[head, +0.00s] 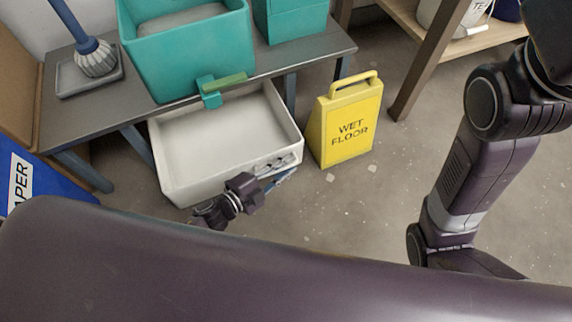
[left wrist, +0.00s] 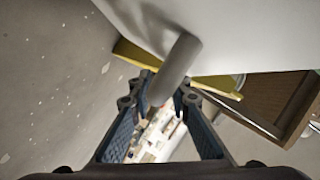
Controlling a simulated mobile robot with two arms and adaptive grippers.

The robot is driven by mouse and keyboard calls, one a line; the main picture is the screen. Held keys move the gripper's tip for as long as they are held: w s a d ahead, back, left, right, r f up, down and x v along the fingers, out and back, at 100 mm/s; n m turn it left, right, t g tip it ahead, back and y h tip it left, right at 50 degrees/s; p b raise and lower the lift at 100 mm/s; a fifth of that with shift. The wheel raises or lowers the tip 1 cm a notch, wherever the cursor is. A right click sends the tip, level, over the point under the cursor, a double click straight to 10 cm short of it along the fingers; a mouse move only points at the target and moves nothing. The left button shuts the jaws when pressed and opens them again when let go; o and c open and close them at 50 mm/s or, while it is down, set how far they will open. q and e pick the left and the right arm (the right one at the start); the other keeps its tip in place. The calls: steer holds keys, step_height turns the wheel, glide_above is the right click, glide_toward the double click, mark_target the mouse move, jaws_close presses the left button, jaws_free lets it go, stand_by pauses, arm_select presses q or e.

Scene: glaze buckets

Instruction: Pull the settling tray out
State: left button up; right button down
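The settling tray (head: 182,190) is an off-white, open, shallow box. In the head view it juts out at the front from under the grey bench and looks empty. My left gripper (head: 285,178) is at the right part of its front wall. In the left wrist view the tray's pale wall (left wrist: 255,35) fills the top right, and a grey bar-like handle (left wrist: 178,65) stands out from it. The fingertips of my left gripper (left wrist: 163,92) flank this handle closely, with little gap, and look shut on it. My right arm is in the head view, but its gripper is out of frame.
A yellow wet floor sign (head: 345,122) stands close to the tray's right side. Teal buckets (head: 188,60) stand on the bench (head: 318,50) above.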

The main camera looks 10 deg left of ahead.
arm_select(q)
steer(key=v, duration=0.7)
steer(key=shift+s+a, duration=0.15)
